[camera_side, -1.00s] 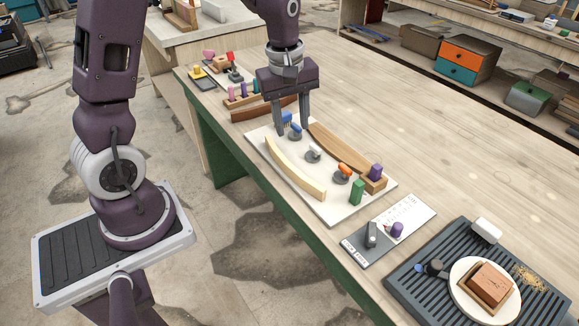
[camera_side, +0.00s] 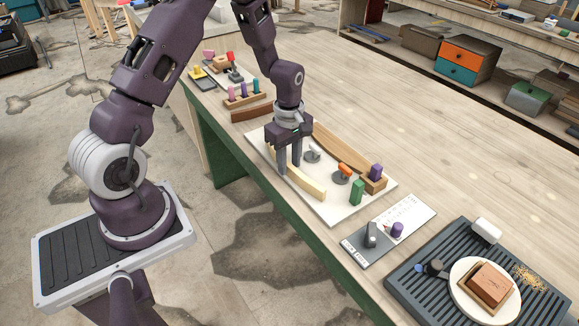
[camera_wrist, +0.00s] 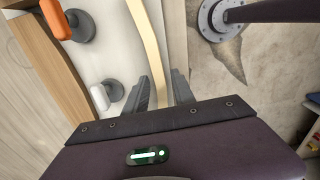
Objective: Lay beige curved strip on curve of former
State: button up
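The beige curved strip (camera_side: 309,184) lies on the white board (camera_side: 335,213), left of the former. It also shows in the wrist view (camera_wrist: 151,42). The former (camera_side: 338,147) is a brown curved wooden piece on the board. In the wrist view the former (camera_wrist: 58,85) is at the left. My gripper (camera_side: 288,168) is open and low over the far part of the strip. In the wrist view my gripper (camera_wrist: 161,92) has one finger on each side of the strip. Both fingers look apart from it; contact is not clear. The strip's far end is hidden behind my gripper.
A white-topped clamp (camera_side: 313,154) and an orange-handled clamp (camera_side: 343,173) stand between strip and former.

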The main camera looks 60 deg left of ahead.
aim_at(290, 164)
grip_shut()
notch_tip(290, 164, up, 9)
jog(key=w, duration=1.2)
jog(key=shift+w+r, duration=0.25)
jog(key=shift+w, duration=0.05)
